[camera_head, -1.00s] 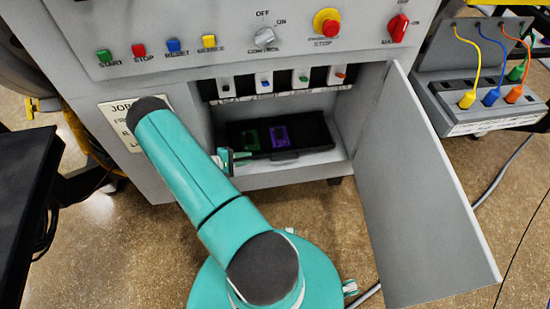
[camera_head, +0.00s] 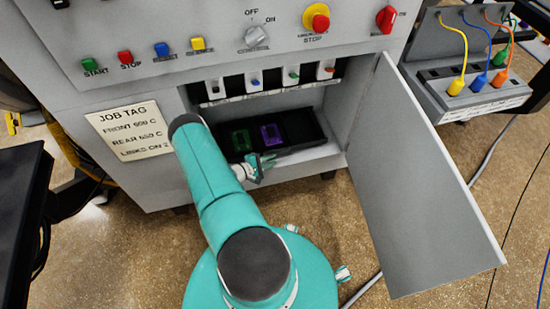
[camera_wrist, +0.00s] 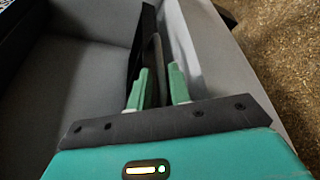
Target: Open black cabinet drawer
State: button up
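The black drawer (camera_head: 307,128) sits low inside the open grey cabinet in the head view. A green item (camera_head: 241,140) and a purple item (camera_head: 272,135) lie in it. My gripper (camera_head: 262,165) is close to the drawer's front edge, where it partly hides the front and handle. In the wrist view, my gripper's two green fingers (camera_wrist: 162,82) stand apart with a gap between them. A black panel (camera_wrist: 141,50) rises just beyond the fingers, and a thin grey curved piece shows near the gap. I cannot tell whether the fingers touch it.
The grey cabinet door (camera_head: 425,180) stands swung open at the right. A job tag (camera_head: 130,130) is on the front panel at the left. Several small coloured switches line the shelf above the drawer. A plug box (camera_head: 470,85) stands at the far right.

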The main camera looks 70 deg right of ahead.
jog(key=x, duration=0.3)
jog(key=shift+d, duration=0.15)
grip_shut()
